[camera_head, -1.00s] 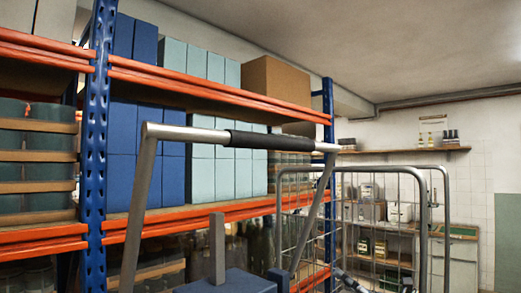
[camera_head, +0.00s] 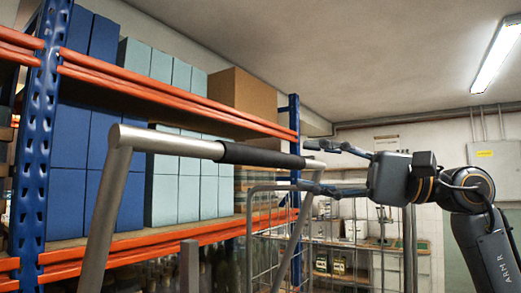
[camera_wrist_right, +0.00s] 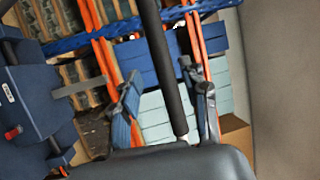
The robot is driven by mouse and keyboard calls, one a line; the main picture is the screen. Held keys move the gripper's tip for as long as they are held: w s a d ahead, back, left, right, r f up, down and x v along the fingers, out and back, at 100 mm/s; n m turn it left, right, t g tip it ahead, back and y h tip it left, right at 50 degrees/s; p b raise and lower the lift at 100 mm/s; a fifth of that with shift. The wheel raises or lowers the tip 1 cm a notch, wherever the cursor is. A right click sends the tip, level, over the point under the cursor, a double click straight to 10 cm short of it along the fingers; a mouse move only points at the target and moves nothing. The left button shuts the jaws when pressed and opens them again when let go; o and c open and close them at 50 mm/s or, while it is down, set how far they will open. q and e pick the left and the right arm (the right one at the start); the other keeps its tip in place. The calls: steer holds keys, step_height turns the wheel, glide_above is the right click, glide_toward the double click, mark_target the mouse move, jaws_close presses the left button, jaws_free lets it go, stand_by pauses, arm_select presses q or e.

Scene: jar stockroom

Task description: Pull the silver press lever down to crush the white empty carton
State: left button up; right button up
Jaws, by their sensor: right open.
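The silver press lever (camera_head: 165,142) is a raised U-shaped tube frame with a black grip sleeve (camera_head: 262,155) on its crossbar. My right gripper (camera_head: 307,164) is open at the right end of the crossbar, one finger above it and one below. In the right wrist view the black sleeve (camera_wrist_right: 168,65) runs between the two spread fingers; I cannot tell whether they touch it. The blue press body (camera_wrist_right: 30,105) shows at the left there. I do not make out the white carton in any view. My left gripper is not in view.
A blue and orange rack (camera_head: 42,130) with blue boxes (camera_head: 65,200), pale boxes (camera_head: 175,190) and a brown carton (camera_head: 242,92) stands behind the lever. A wire cage trolley (camera_head: 408,250) stands behind my right gripper. The space above the crossbar is free.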

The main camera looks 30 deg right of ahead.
mark_target(269, 158)
steer(key=p+x, duration=0.2)
steer(key=x, duration=0.6)
steer(key=shift+r+p, duration=0.15)
steer(key=shift+p, duration=0.2)
steer(key=shift+w+a, duration=0.4)
steer(key=shift+a, duration=0.1)
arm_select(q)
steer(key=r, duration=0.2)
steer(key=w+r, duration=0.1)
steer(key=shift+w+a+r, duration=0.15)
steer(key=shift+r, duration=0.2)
arm_select(e)
jaws_close()
